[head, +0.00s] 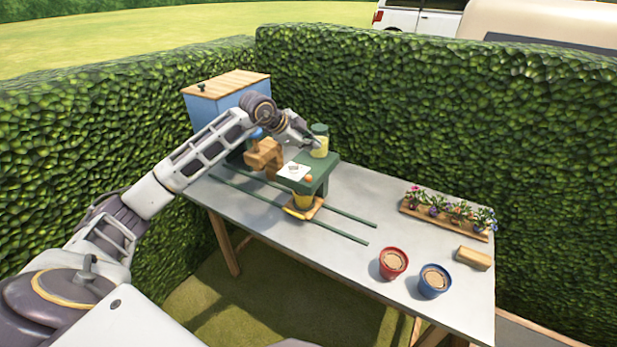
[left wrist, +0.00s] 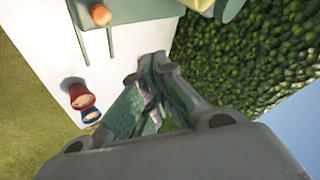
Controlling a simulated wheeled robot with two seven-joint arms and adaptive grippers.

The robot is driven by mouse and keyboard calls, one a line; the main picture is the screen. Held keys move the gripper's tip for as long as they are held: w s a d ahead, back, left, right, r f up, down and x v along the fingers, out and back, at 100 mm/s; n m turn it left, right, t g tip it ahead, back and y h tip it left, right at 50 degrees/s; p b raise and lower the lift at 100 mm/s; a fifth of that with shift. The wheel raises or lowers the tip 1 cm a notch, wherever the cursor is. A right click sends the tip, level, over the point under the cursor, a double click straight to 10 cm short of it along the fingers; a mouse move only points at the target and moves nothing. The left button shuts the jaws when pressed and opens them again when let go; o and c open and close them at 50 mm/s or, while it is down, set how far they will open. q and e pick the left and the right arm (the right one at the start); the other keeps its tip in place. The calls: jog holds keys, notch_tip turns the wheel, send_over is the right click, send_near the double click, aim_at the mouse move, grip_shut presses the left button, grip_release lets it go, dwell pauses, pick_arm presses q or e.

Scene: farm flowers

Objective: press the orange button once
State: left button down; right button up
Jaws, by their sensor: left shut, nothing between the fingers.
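The orange button (head: 308,179) is a small round spot on the green stand (head: 325,168) on the table. A round orange spot at the top of the left wrist view (left wrist: 101,14) appears to be the same button. My left gripper (head: 314,144) is shut and empty, beyond the button and apart from it, close to the yellow jar with a green lid (head: 319,148). Its closed fingers also show in the left wrist view (left wrist: 158,92). My right gripper is in neither view.
A brown block-like part (head: 264,157) is left of the stand. Red (head: 393,263) and blue (head: 434,281) pots, a flower tray (head: 428,217) and a wooden block (head: 474,258) stand at right. Hedges border the table.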

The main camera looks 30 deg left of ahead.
aim_at(310, 178)
pick_arm(q)
jog(key=shift+f, duration=0.15)
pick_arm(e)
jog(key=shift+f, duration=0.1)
pick_arm(q)
jog(key=shift+f+b, duration=1.35)
jog(key=shift+f, duration=0.55)
jog(key=shift+f+b, duration=0.4)
jog(key=shift+f, duration=0.2)
jog(key=shift+f+b, duration=0.75)
jog(key=shift+f, duration=0.85)
jog(key=shift+f+b, duration=0.2)
jog(key=shift+b, duration=0.15)
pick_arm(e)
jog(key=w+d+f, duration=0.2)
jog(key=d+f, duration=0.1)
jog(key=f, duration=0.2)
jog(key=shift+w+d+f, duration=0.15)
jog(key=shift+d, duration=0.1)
